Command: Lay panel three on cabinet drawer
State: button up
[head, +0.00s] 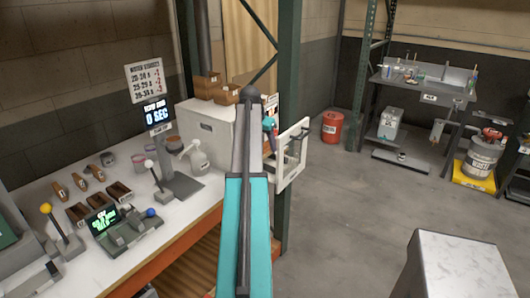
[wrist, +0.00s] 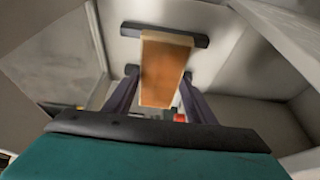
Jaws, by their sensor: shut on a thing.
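My gripper (wrist: 160,100) has its two dark fingers on either side of an orange-brown panel (wrist: 166,70) in the wrist view, and is shut on it. No number on the panel can be read. Behind the panel are a dark bar and pale grey walls (wrist: 235,75), which look like the inside of the cabinet. In the head view the white cabinet (head: 209,138) stands on the bench. A white door-like frame (head: 291,158) stands open at its right. My arm hides the cabinet's right part, the gripper and the panel there. I cannot make out the drawer.
The white bench (head: 150,243) holds several brown trays (head: 98,200), a scale with a green display (head: 103,220), a timer screen (head: 156,113) and a spray bottle (head: 197,158). A green post (head: 288,60) rises near my arm.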

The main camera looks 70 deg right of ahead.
aim_at(265, 148)
jog(key=shift+f+p, duration=0.4)
jog(key=shift+f, duration=1.4)
jog(key=shift+f, duration=0.1)
jog(key=o, duration=1.1)
jog(key=shift+b+v, duration=1.1)
jog(key=shift+v, duration=5)
